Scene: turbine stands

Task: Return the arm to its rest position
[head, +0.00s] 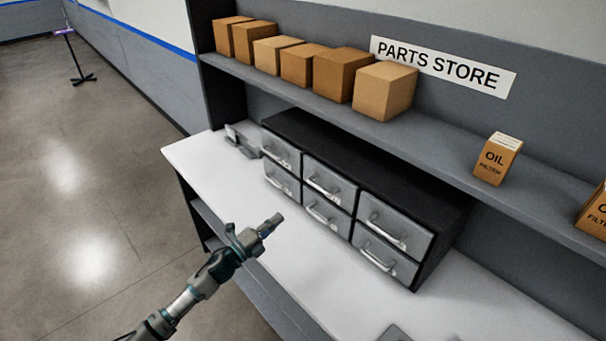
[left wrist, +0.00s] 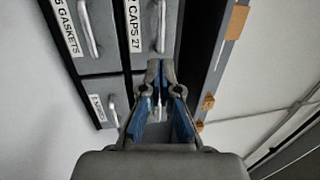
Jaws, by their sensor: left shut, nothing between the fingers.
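My left arm comes in from the bottom left in the head view. Its gripper (head: 274,222) is over the white worktop (head: 200,153), in front of the drawer cabinet (head: 325,195) and apart from it. In the left wrist view the left gripper's fingers (left wrist: 160,65) are shut with nothing between them. Drawer fronts with labels and handles (left wrist: 100,40) show beyond the fingers. All the drawers look closed. My right gripper is not in view.
A grey shelf (head: 440,140) above the cabinet holds several cardboard boxes (head: 385,90) and an oil filter box (head: 497,158). A small grey object (head: 242,140) lies at the worktop's far left. Open floor (head: 90,190) is at the left.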

